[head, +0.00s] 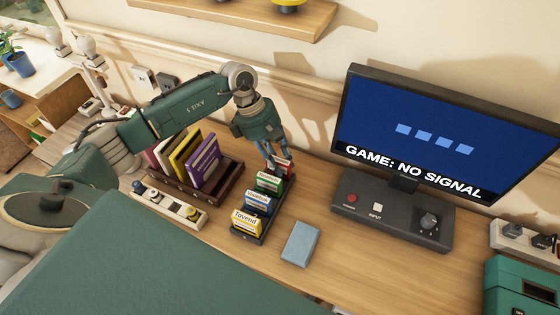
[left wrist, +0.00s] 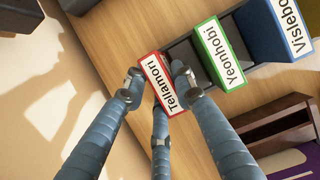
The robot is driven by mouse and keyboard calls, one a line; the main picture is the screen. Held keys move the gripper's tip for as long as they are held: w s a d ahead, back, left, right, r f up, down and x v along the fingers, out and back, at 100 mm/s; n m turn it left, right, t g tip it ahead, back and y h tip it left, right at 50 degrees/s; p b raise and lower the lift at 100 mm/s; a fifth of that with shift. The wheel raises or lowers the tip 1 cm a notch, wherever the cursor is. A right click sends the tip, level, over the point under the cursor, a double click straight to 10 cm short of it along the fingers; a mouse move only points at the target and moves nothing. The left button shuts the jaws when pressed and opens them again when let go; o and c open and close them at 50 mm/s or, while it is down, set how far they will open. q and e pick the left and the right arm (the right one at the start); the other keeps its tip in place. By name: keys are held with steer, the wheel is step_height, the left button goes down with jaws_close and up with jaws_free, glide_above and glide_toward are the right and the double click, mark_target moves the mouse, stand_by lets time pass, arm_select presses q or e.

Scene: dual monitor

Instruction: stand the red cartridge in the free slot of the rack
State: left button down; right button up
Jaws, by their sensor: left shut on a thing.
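The red cartridge (head: 284,161), labelled "Tellamori" in the left wrist view (left wrist: 161,86), is between the fingers of my left gripper (head: 277,163). The gripper also shows in the left wrist view (left wrist: 158,82), shut on the cartridge. It is at the far end of the dark rack (head: 237,233), past the green cartridge (head: 268,181). A dark part of the rack shows between red and green in the wrist view. I cannot tell whether the red cartridge's bottom is inside the slot. Blue (head: 257,201) and yellow (head: 246,221) cartridges stand nearer in the rack. My right gripper is out of view.
A book holder with several books (head: 203,159) stands left of the rack. A white strip with knobs (head: 168,205) lies in front of it. A blue-grey block (head: 300,244) lies to the right. A monitor (head: 440,130) stands further right.

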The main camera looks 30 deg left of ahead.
arm_select(q)
steer(key=c, duration=1.3)
jaws_free()
steer(key=shift+c, duration=0.2)
steer(key=v, duration=0.7)
steer(key=shift+a+r, duration=0.1)
steer(key=shift+r, duration=0.2)
steer(key=shift+s, duration=0.1)
